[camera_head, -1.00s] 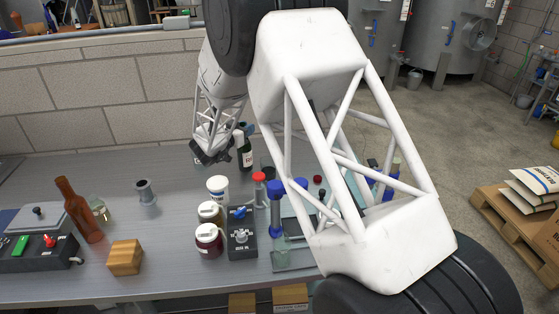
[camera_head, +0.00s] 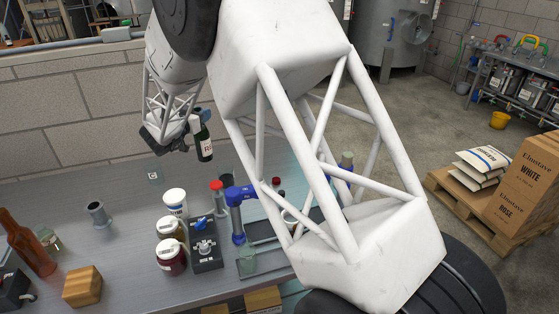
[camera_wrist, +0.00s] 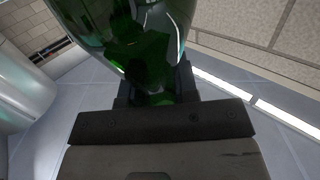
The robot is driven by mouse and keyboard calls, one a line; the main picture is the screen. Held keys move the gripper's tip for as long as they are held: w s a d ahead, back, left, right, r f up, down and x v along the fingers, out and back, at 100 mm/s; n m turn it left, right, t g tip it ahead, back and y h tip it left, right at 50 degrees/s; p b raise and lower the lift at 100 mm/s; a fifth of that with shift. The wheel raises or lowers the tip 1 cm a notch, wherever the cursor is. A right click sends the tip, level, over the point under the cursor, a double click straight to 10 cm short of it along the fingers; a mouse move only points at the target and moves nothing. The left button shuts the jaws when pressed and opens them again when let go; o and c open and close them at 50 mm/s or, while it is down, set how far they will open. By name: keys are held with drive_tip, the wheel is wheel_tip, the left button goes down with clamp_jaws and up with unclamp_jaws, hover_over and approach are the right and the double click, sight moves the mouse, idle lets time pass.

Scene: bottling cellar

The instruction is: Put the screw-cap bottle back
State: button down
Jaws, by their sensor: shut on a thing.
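A dark green bottle (camera_head: 205,149) with a white label hangs nearly upright above the back of the bench in the head view. My gripper (camera_head: 193,126) is shut on its upper part. In the wrist view the green glass of the bottle (camera_wrist: 125,30) fills the top middle, with the jaws (camera_wrist: 158,92) close around it. The jaws partly hide the bottle's top, so I cannot make out its cap. A small pale square mark (camera_head: 153,176) lies on the bench (camera_head: 125,190), below and left of the bottle.
A block wall (camera_head: 80,110) closes the back.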

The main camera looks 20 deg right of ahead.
drive_tip(key=s+d+m+g+h, duration=0.1)
drive_tip(key=s+d, duration=0.3)
drive_tip(key=d, duration=0.5)
drive_tip(key=s+d+m+g+h, duration=0.1)
drive_tip(key=s+d, duration=0.2)
drive_tip(key=d, duration=0.6)
drive_tip(key=s+d+m+g, duration=0.1)
drive_tip(key=s+d, duration=0.3)
drive_tip(key=d, duration=0.6)
drive_tip(key=shift+a+f, duration=0.2)
drive_tip(key=shift+f, duration=2.35)
drive_tip(key=shift+w, duration=0.1)
drive_tip(key=w+d+f, duration=0.1)
drive_tip(key=w+d, duration=0.1)
drive_tip(key=w, duration=1.3)
drive_tip(key=shift+w+d+f, duration=0.25)
drive_tip(key=shift+d, duration=0.1)
drive_tip(key=shift+f, duration=1.9)
